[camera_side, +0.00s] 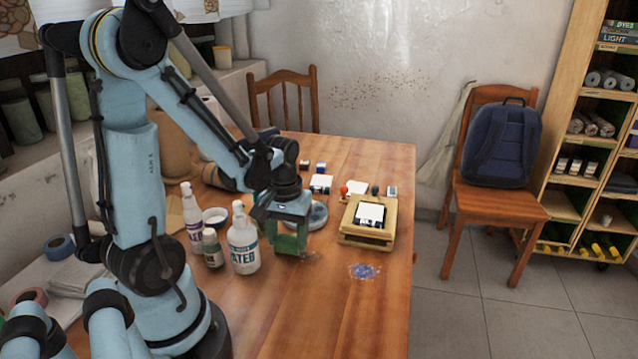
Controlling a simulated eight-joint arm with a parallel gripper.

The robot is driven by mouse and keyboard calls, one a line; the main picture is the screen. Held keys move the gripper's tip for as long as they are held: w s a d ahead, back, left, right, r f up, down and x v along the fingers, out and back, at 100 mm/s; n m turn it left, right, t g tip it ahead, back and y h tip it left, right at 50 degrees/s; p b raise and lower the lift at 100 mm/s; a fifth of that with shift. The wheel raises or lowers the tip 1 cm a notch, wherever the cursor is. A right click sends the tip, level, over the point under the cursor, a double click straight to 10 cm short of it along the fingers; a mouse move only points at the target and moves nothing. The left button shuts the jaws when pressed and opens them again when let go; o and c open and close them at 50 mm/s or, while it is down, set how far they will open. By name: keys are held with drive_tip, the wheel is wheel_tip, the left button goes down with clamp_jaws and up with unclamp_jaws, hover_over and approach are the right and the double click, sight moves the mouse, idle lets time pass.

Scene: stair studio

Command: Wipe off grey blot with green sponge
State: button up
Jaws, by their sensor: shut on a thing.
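My gripper (290,235) is above the middle of the table, to the right of the white spray bottle, and is shut on the green sponge (287,243). The sponge is low, near the tabletop; I cannot tell whether it touches. A blot (364,271) lies on the wood to the right of the gripper and in front of the wooden box. It looks blue with pale flecks rather than grey.
White bottles (243,240) and a small greenish bottle (212,248) stand close left of the gripper. A round blue-grey dish (318,215) sits just behind it. A wooden box (368,238) with a black-and-white item stands behind the blot. The front right of the table (340,320) is clear.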

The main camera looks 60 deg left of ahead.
sight(321, 259)
drive_tip(key=shift+w+d+f, duration=0.1)
drive_tip(key=shift+w+f, duration=0.05)
drive_tip(key=shift+f, duration=0.4)
drive_tip(key=shift+w+d, duration=0.3)
drive_tip(key=shift+c, duration=0.5)
drive_tip(key=shift+w+d, duration=2.15)
drive_tip(key=shift+s+a, duration=2.6)
drive_tip(key=shift+r, duration=4.05)
